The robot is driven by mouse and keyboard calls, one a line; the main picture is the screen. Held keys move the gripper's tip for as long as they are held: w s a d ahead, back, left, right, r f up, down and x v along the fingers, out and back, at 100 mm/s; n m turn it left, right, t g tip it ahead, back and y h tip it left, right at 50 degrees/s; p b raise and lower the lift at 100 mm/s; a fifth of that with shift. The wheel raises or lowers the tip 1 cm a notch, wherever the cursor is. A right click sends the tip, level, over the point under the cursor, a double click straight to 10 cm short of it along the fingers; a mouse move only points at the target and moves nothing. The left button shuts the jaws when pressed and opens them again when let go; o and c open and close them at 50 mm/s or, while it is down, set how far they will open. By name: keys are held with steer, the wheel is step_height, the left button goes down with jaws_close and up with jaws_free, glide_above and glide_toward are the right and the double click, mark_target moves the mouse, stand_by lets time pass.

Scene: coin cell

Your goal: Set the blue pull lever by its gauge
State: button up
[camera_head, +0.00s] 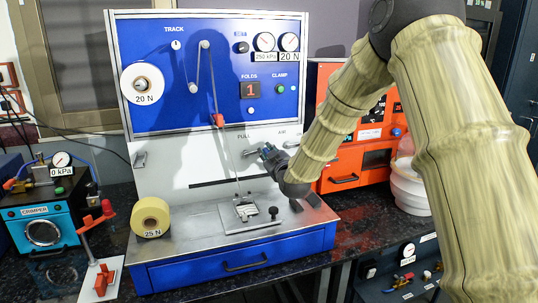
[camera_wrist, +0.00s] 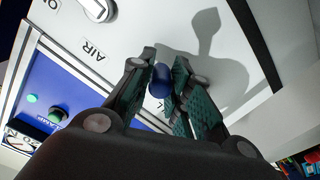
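The blue pull lever (camera_wrist: 161,80) shows in the wrist view as a rounded dark blue knob between my two fingertips. My gripper (camera_wrist: 163,72) looks shut on it, with a green pad close against each side. In the head view my gripper (camera_head: 266,154) is at the white lower panel, just right of the PULL label, and hides most of the lever. Two round gauges sit at the panel's top right: one labelled 250 kPa (camera_head: 264,41) and one labelled 20 N (camera_head: 289,41). Their needles are too small to read.
The AIR handle (camera_wrist: 97,9) is close to my gripper. A metal fixture (camera_head: 246,210) and a yellow tape roll (camera_head: 150,216) labelled 25 N stand on the bench below. An orange machine (camera_head: 343,171) is right behind my arm. A blue crimper (camera_head: 42,228) stands left.

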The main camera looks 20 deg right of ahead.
steer(key=o, duration=0.3)
steer(key=shift+o, duration=0.2)
steer(key=s, duration=1.2)
steer(key=shift+d, duration=0.2)
